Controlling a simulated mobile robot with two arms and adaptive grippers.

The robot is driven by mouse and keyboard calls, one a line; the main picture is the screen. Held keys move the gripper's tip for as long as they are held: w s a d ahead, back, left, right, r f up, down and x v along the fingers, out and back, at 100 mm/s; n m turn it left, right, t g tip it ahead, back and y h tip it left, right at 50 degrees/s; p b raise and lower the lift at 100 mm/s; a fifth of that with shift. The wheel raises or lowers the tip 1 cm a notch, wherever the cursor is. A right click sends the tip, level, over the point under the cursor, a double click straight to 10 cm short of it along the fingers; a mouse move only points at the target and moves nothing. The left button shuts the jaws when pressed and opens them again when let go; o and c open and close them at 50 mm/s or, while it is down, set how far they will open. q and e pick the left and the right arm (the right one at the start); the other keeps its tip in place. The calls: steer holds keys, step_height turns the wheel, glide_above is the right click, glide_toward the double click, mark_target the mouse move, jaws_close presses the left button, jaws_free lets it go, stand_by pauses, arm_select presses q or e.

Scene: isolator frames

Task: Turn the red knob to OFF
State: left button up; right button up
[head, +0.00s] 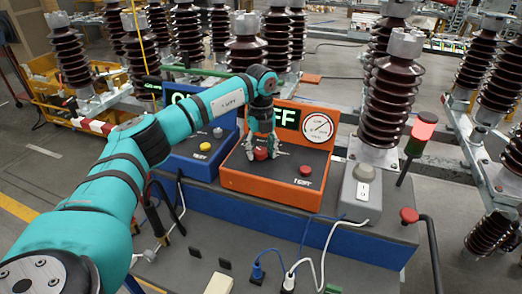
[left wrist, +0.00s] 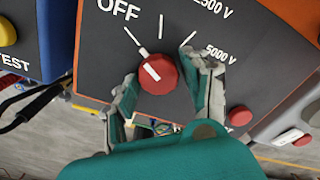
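The red knob (left wrist: 160,76) sits on the dark sloped panel (head: 240,165) of an orange box and shows in the head view (head: 261,154). Its white pointer line aims up-left, at the tick beside the printed OFF. Other ticks lead to 2500 V and 5000 V. My left gripper (left wrist: 161,67) is over the panel, with one finger on each side of the knob. The fingers look spread, with a narrow gap at the right; I cannot tell whether the left fingertip touches. In the head view the gripper (head: 262,151) partly covers the knob. My right gripper is not in view.
A red TEST button (head: 305,171) and a round gauge (head: 317,127) are on the orange box. The green display (head: 288,117) shows "FF", its left part hidden by my arm. A blue box (head: 190,160) stands left; a lit red signal lamp (head: 421,130) stands right.

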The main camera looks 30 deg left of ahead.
mark_target(261, 151)
arm_select(q)
steer(key=shift+o, duration=1.1)
step_height(261, 151, up, 12)
steer(key=shift+s+f, duration=0.1)
steer(key=shift+f, duration=0.05)
